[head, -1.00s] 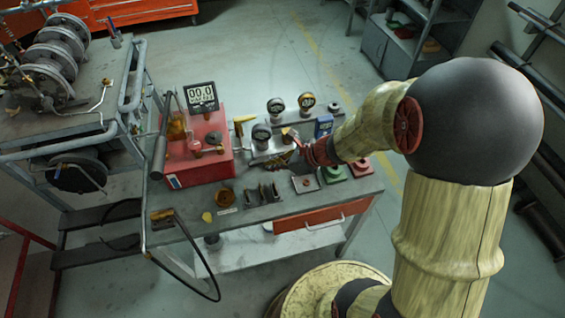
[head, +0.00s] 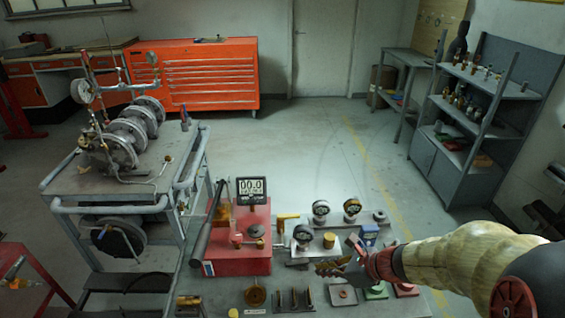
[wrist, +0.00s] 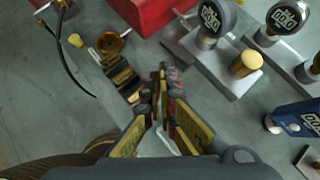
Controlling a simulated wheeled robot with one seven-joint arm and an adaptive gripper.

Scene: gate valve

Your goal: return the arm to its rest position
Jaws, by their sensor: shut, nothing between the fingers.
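My gripper (head: 340,266) is over the front part of the grey workbench in the head view, with my arm reaching in from the lower right. In the wrist view my gripper (wrist: 163,95) points down at the bench top, its yellow-sided fingers together at the tips with nothing between them. Slotted dark blocks (wrist: 124,78) lie on the bench just left of the fingers. The gauge manifold (head: 300,250) stands close behind my gripper in the head view. The lower part of my arm is outside the head view.
Gauges (head: 320,209) and a blue device (head: 369,235) stand close by. A grey cart (head: 120,190) is at the left. Open floor (head: 310,140) lies behind the bench.

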